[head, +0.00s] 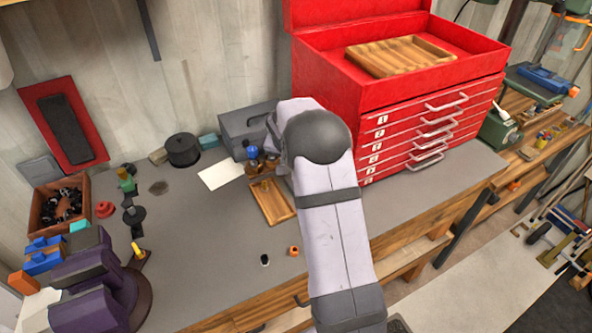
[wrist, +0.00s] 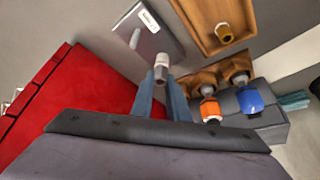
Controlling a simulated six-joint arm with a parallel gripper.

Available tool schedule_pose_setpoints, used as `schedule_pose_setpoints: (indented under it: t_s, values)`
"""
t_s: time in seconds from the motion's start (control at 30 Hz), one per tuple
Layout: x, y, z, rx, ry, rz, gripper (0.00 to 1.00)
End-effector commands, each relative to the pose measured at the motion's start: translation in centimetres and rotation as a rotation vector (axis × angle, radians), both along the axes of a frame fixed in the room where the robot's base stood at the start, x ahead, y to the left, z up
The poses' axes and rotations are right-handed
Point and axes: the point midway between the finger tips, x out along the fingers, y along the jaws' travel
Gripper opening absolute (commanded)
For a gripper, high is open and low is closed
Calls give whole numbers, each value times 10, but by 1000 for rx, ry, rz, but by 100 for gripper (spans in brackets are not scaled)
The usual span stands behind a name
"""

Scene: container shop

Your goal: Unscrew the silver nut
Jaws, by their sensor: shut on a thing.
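In the wrist view my gripper (wrist: 161,80) is shut on a small silver, rounded piece that looks like the silver nut (wrist: 161,61), held at the fingertips. A grey metal plate (wrist: 163,38) with a white label lies beyond it, with a short pale stud-like part at its near edge. I cannot tell whether the nut touches the plate or any thread. In the head view my own arm hides the gripper, the nut and the plate.
A wooden tray (head: 270,207) with a brass piece (wrist: 224,33) lies beside the work spot. Orange (wrist: 210,108) and blue (wrist: 249,99) bottles stand close right of my fingers in the wrist view. A red tool chest (head: 400,100) stands right of the arm.

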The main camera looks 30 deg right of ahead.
Motion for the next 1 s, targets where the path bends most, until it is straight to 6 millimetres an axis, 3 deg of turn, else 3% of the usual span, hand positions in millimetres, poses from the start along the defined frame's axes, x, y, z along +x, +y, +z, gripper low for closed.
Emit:
schedule_pose_setpoints:
  t_s: [1.0]
  values:
    - [0,0,47,0,1,-4,0]
